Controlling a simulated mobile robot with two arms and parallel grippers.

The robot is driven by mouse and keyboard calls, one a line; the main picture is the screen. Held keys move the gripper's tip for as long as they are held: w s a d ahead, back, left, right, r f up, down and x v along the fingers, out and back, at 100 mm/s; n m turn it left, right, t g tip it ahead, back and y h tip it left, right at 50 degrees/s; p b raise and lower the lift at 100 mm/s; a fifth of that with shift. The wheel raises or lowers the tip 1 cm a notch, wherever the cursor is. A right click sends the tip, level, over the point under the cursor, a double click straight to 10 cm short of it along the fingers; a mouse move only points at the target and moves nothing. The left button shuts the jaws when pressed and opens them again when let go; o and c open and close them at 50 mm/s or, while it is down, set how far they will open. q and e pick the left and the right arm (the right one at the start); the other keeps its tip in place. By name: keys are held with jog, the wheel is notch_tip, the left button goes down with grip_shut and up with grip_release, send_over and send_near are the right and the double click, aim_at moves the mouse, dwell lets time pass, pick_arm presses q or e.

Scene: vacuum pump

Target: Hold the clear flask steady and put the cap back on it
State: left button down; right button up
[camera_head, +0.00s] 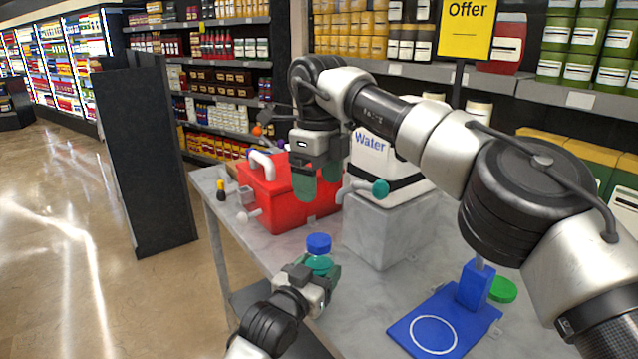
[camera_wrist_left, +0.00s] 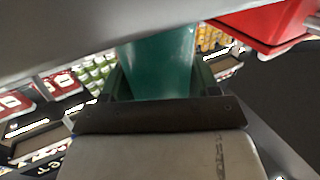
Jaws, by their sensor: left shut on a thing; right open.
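The flask (camera_head: 320,264) is a teal, see-through vessel standing upright near the table's left front edge. A blue cap (camera_head: 318,243) shows on its top; I cannot tell if it is seated. My left gripper (camera_head: 322,276) is shut on the flask from the near side, below the cap. In the left wrist view the teal flask wall (camera_wrist_left: 160,62) fills the space between the fingers. My right gripper (camera_head: 317,182) is open and empty, with green fingertips pointing down, above and behind the flask, in front of the red box.
A red box (camera_head: 285,206) with a white handle stands behind. A blue stand (camera_head: 436,328) and a green disc (camera_head: 503,290) lie at right. Table between flask and stand is clear.

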pick_arm(q)
jog(key=shift+c, duration=0.8)
grip_release()
jog(key=v, duration=1)
jog(key=shift+s+a, duration=0.2)
jog(key=shift+s, duration=0.15)
